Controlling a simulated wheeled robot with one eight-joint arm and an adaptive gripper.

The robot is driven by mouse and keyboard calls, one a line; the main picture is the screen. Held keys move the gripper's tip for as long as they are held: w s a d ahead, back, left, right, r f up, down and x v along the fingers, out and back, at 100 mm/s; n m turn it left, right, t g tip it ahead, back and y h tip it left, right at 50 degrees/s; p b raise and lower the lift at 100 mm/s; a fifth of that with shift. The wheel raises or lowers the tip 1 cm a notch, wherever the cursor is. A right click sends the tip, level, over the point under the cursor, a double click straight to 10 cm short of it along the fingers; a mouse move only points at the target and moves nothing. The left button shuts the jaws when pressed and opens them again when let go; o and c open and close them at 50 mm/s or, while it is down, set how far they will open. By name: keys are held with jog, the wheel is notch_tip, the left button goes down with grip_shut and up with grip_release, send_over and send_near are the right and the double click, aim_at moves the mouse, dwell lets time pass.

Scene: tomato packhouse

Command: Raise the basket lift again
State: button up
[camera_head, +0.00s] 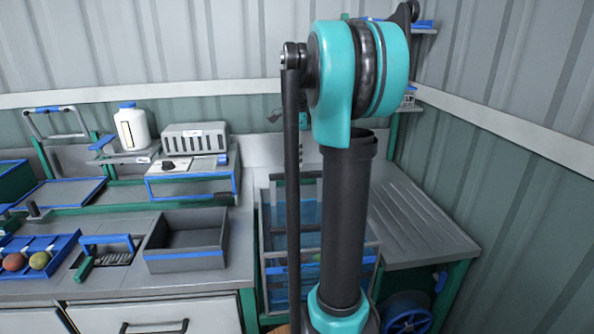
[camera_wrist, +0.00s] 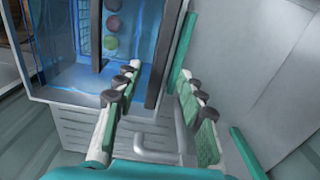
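My gripper (camera_wrist: 158,75) is open in the wrist view, its two pale, green-padded fingers spread with nothing clearly held between them. A blue see-through wash tank (camera_wrist: 72,78) lies ahead and to the left of the fingers. A dark upright bar (camera_wrist: 168,45) and a green post (camera_wrist: 183,48) stand beyond the fingertips. A light grey handle (camera_wrist: 153,142) shows low between the fingers. In the head view my arm hides part of the tank (camera_head: 305,215); my gripper is hidden there.
A ribbed drainboard (camera_head: 425,225) adjoins the tank on the right, against the wall. On the left bench stand an empty grey bin (camera_head: 185,263), a blue tray with fruits (camera_head: 62,242), a grey box device (camera_head: 195,137) and a white bottle (camera_head: 132,130). A blue reel (camera_head: 405,312) sits below the drainboard.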

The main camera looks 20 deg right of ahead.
aim_at(297, 173)
jog(key=shift+f, duration=2.55)
jog(key=shift+c, duration=0.5)
grip_shut()
